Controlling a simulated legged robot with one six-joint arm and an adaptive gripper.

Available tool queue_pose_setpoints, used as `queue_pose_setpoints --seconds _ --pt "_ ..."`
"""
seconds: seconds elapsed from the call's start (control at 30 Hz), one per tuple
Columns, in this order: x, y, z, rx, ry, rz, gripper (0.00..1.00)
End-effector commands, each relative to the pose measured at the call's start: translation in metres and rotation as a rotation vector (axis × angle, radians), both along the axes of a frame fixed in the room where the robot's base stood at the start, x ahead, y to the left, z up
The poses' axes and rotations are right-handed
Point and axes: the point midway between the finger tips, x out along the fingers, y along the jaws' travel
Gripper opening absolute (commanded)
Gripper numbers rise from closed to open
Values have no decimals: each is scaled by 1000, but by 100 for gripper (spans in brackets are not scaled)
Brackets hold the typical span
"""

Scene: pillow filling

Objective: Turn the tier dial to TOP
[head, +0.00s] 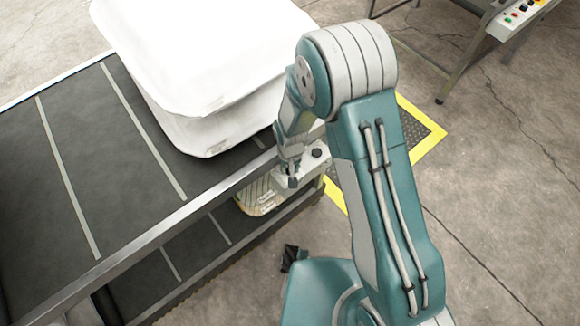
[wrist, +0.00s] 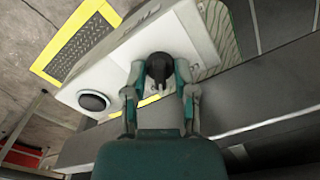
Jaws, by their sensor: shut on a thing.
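The tier dial (wrist: 159,68) is a black knob on a pale control box (wrist: 112,62), seen in the wrist view. My gripper (wrist: 160,80) is at the box with one finger on each side of the dial, shut on it. The dial's pointer direction and any tier labels are hard to make out. In the head view, the control box (head: 316,164) is at the conveyor's near edge, and my gripper (head: 292,180) reaches down to its front. The dial itself is hidden there.
A round black button (wrist: 93,101) is on the same box, left of the dial. White pillows (head: 205,55) are stacked on the dark conveyor (head: 60,190) with a metal rail (head: 150,240). A yellow-edged floor mat (head: 432,140) lies behind my arm.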

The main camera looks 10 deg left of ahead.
Motion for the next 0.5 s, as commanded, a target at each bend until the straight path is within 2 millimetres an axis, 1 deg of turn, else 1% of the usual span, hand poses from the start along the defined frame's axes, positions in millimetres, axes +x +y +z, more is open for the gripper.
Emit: queue_pose_setpoints --seconds 0.2,0.5 --pt "0 0 -1 0 0 -103 0" --pt "-1 0 -1 0 1 -160 0"
